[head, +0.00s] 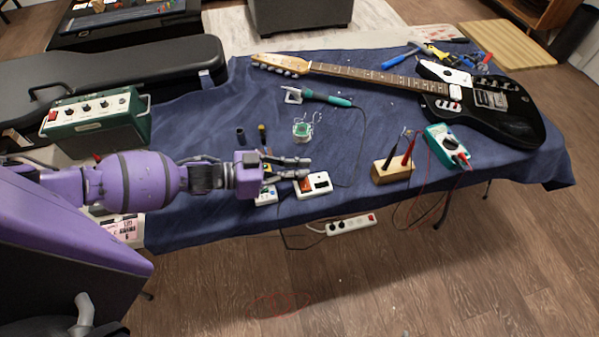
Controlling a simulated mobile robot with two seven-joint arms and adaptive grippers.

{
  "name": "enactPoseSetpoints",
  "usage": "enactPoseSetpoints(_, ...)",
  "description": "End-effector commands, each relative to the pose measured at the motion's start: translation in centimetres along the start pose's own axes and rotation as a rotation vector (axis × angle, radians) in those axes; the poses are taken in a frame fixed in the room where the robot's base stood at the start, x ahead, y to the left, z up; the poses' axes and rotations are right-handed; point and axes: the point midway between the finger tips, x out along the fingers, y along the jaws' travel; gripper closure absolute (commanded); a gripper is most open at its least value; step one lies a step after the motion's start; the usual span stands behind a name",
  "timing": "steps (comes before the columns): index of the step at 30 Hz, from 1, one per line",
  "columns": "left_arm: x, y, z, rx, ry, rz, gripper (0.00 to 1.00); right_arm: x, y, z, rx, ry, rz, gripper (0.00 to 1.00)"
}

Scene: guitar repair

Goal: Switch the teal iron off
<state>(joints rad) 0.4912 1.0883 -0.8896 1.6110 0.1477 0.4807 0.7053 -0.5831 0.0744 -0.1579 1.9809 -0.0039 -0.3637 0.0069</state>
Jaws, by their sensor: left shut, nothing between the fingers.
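The teal iron (338,101) is a soldering iron with a teal handle, resting on a small stand (293,95) near the middle of the table. Its dark cable runs right and down toward a white switch box (327,189) near the table's front edge. The box has an orange-red rocker and a black part on top; the rocker's position is too small to tell. My left gripper (306,167) is shut and empty, its fingers pointing right, just above and behind the box in the picture. I cannot tell whether it touches the box. My right gripper is out of view.
Another small white box (266,197) sits partly under my left gripper. A clear jar (302,131) stands behind it. A wooden block with probes (393,171), a teal multimeter (446,145) and a black guitar (490,105) lie right. A green amplifier (97,122) stands left. A power strip (351,224) hangs below the front edge.

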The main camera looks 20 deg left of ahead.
Motion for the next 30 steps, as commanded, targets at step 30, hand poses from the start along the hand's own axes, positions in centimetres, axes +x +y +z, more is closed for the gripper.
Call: enactPoseSetpoints(30,-9.2,0.1,-3.5,0.0,-0.008,-0.01,1.0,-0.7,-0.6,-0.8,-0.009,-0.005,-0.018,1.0)
